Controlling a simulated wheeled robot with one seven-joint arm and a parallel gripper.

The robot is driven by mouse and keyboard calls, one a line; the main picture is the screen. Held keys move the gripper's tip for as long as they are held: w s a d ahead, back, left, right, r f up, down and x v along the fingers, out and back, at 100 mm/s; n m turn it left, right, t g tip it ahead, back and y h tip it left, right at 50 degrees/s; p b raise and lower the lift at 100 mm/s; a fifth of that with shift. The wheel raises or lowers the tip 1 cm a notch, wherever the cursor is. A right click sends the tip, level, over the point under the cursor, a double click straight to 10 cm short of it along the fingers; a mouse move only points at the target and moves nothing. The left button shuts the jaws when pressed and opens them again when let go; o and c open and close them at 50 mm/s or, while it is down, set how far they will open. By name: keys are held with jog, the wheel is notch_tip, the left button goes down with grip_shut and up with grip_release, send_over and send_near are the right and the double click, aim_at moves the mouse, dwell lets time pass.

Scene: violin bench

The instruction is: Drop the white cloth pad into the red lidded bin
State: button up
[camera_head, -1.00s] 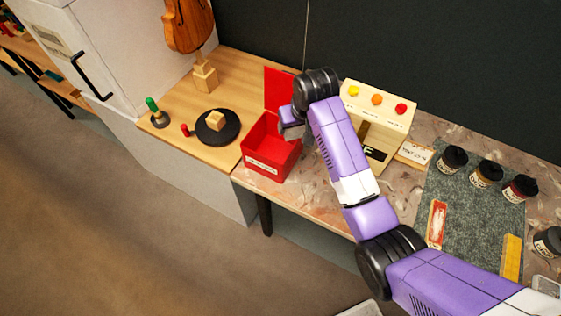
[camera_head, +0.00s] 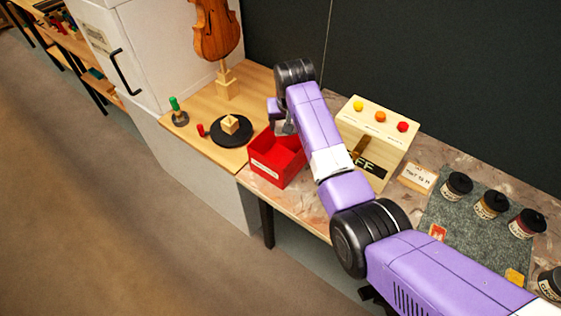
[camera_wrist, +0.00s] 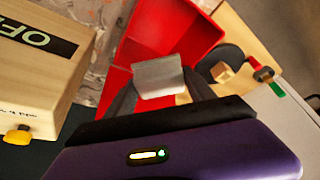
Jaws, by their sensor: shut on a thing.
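The red bin (camera_head: 277,170) stands on the bench with its lid open; its inside shows. In the wrist view the red bin (camera_wrist: 160,30) shows beyond the gripper. In the head view its raised lid is mostly hidden behind my arm. My gripper (camera_head: 286,128) is above the back part of the bin. In the wrist view my gripper (camera_wrist: 157,90) is shut on the pale grey-white cloth pad (camera_wrist: 158,72), which overlaps the red of the bin. The height of the pad over the bin is hard to tell.
A wooden box with coloured buttons (camera_head: 372,150) stands close right of the bin. Left of it are a black disc with a wooden block (camera_head: 232,131) and a violin on a stand (camera_head: 217,30). Several dark-lidded jars (camera_head: 490,204) stand at the right.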

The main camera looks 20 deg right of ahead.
notch_tip(320, 180, down, 6)
jog(key=b, duration=0.5)
jog(key=o, duration=1.4)
jog(key=shift+b+v, duration=0.5)
jog(key=shift+v, duration=3.4)
jog(key=shift+a, duration=0.1)
